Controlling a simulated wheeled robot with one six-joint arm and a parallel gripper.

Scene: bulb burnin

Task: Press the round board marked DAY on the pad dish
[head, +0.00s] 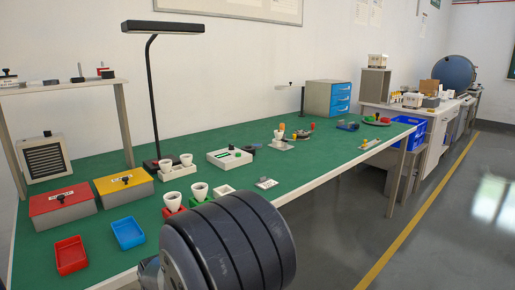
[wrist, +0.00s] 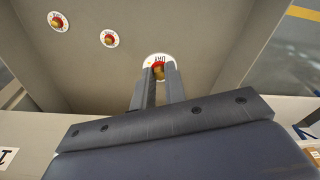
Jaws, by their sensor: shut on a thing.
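The round board marked DAY (wrist: 155,57) is white with a red ring and a yellowish middle. It is at the top centre of the wrist view, with its lettering upside down. My gripper (wrist: 160,73) is shut on this board, with one finger on each side of its middle. The fingers hide its lower part. I cannot make out the pad dish in either view. My gripper does not show in the head view, where a dark rounded part of my arm fills the bottom centre.
Two similar round boards, one at the upper left (wrist: 58,22) and one nearer (wrist: 109,39), lie on a beige surface (wrist: 210,50). The head view shows a green-topped bench (head: 330,150) with red and blue trays, white cups and a black lamp (head: 150,90). Open floor lies right.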

